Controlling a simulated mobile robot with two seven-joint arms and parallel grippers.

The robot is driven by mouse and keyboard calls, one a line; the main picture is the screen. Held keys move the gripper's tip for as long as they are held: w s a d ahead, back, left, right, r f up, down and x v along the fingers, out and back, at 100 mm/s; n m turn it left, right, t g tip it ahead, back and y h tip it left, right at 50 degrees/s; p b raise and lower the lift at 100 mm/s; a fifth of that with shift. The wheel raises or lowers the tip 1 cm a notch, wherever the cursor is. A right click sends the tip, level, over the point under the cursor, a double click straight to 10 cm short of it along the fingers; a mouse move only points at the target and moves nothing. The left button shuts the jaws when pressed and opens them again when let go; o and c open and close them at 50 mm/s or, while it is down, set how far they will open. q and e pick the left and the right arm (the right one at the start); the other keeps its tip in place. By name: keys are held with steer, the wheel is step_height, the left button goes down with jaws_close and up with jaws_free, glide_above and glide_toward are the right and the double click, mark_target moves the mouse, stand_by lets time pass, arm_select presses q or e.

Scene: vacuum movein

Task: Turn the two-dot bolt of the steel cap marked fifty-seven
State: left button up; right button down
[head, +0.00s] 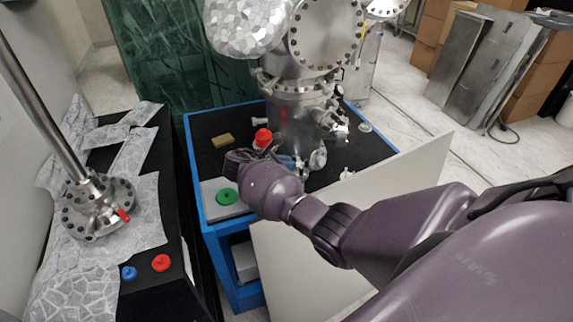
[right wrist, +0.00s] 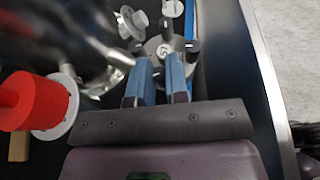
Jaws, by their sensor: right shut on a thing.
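In the right wrist view a round steel cap (right wrist: 165,46) with a dark mark and several dark knob-like bolts around its rim lies just beyond my right gripper (right wrist: 160,66). The mark is too small to read, and I cannot make out dots on the bolts. The gripper's blue fingers are shut on a small bolt at the cap's near edge, mostly hidden between them. In the head view the right gripper (head: 287,162) reaches low beside the steel column on the blue-framed cart; the cap cannot be made out there. My left gripper is not in view.
The steel vacuum column (head: 300,115) rises from the cart's black top (head: 360,160). A red part (right wrist: 18,103) on a white disc and a wooden block (head: 222,140) are near the gripper. A green ring (head: 228,196) lies at the cart's front left. A pale panel (head: 400,185) leans at the cart's side.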

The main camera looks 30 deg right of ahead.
steer(key=shift+w+d+m+g+y+b, duration=0.1)
steer(key=shift+m+g+y+b, duration=0.55)
steer(key=shift+m+g+b, duration=0.6)
steer(key=shift+w+a+m+g+y+b, duration=0.1)
steer(key=shift+m+g+y+b, duration=0.7)
steer(key=shift+m+g, duration=0.75)
steer(key=shift+w+d+m+g+y+b, duration=0.1)
steer(key=shift+m+g+y+b, duration=0.45)
steer(key=shift+m+g+b, duration=0.7)
steer(key=c, duration=1.4)
jaws_free()
steer(key=shift+g, duration=0.25)
